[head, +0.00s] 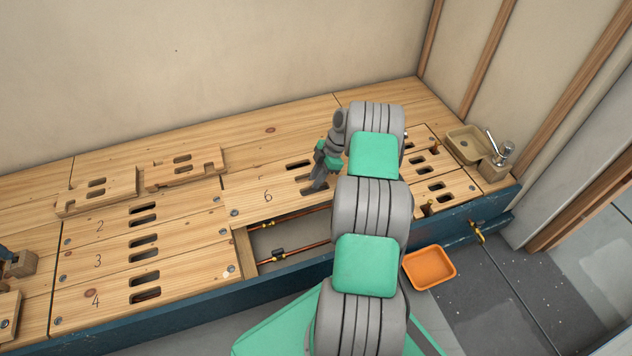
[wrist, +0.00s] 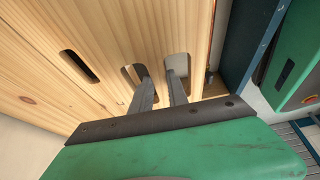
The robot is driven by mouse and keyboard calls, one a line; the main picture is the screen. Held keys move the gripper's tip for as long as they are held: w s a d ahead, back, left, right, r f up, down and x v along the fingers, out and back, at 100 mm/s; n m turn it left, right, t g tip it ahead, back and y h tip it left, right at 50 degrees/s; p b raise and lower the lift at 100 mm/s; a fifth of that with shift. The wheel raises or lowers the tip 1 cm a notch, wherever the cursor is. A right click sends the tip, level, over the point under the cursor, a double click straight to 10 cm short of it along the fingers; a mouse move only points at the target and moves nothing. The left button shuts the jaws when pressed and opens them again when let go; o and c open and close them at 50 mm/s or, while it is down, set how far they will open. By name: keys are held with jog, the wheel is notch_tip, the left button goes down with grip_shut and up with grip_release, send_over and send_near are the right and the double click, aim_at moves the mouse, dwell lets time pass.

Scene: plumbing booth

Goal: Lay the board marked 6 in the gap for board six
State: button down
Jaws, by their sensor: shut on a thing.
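The board marked 6 (head: 252,205) is pale wood, with its number showing in the head view. It lies level or nearly so at the back of the open gap (head: 285,243). I cannot tell how far it is raised. My gripper (head: 315,184) is shut on this board. In the wrist view my gripper (wrist: 161,78) has one finger in each of two slots of the board (wrist: 155,35), around the bar between them. The gap shows copper pipes and a grey floor. My arm hides its right part.
The board marked 5 (head: 240,183) lies just behind. Boards marked 2, 3 and 4 lie to the left, with two loose notched boards (head: 185,169) at the back. An orange tray (head: 430,267) is on the floor.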

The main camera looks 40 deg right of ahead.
notch_tip(320, 180, down, 5)
jog(key=b, duration=0.2)
jog(key=shift+b, duration=0.4)
jog(key=shift+d+b, duration=0.1)
jog(key=shift+b, duration=0.4)
dwell(0.6)
jog(key=shift+f+b, duration=1.15)
jog(key=shift+f, duration=0.45)
jog(key=shift+f, duration=0.1)
jog(key=c, duration=1.2)
grip_release()
jog(key=shift+s+f, duration=0.1)
